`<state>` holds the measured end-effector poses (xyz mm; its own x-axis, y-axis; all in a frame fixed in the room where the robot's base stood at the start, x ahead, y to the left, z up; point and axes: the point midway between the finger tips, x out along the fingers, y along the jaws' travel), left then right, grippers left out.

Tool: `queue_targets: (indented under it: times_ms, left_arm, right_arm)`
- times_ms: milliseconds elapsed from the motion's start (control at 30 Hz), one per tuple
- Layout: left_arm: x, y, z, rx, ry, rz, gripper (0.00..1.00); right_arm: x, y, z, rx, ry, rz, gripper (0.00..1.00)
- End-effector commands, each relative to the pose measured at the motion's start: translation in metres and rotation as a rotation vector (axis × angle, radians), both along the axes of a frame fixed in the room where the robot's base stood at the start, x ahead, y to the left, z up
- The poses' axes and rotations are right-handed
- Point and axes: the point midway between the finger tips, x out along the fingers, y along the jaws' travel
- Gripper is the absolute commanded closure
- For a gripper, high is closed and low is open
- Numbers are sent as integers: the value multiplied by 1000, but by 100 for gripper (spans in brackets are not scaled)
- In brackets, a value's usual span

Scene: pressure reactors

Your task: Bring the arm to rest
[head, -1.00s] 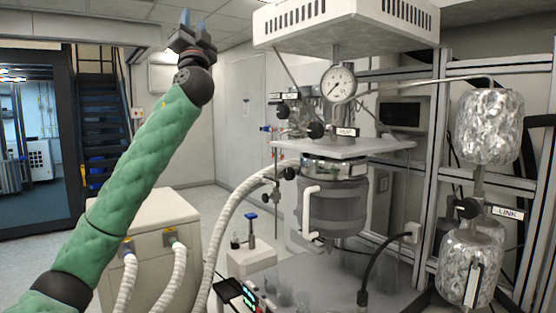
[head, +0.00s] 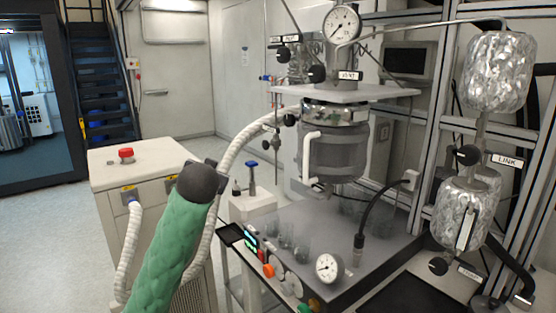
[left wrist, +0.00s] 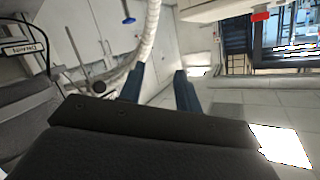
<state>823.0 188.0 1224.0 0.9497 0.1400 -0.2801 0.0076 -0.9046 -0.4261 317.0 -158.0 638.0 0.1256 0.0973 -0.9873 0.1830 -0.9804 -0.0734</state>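My left arm (head: 174,245), in a green padded sleeve, reaches up from the bottom of the head view. Its dark rounded joint (head: 201,182) is in front of the white hose and the cabinet's right side. The gripper is hidden behind this joint in the head view. In the left wrist view, my left gripper (left wrist: 160,70) shows two blue fingers standing apart, with nothing between them. My right arm and gripper are in neither view.
A white cabinet (head: 105,184) with a red button (head: 127,155) stands left of my arm. A grey-jacketed reactor (head: 336,150) hangs above a bench (head: 310,222) with glassware and a gauge. Foil-wrapped vessels (head: 496,72) are at right. Floor (head: 45,240) at left is clear.

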Motion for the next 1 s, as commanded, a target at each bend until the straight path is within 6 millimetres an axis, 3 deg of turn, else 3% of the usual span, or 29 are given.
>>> queue_targets:
  times_ms: [33, 300, 667, 1000]
  left_arm:
    - [-8, -3, -25, -18, 41, -13, 66]
    - [-53, -14, -133, -108, 223, -68, 66]
    - [-127, -23, -258, -209, 414, -101, 66]
    - [-211, -23, -366, -276, 598, -72, 66]
  right_arm:
    - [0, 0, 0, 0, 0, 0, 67]
    - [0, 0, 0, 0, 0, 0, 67]
    - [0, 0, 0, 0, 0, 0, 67]
    - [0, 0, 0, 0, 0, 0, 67]
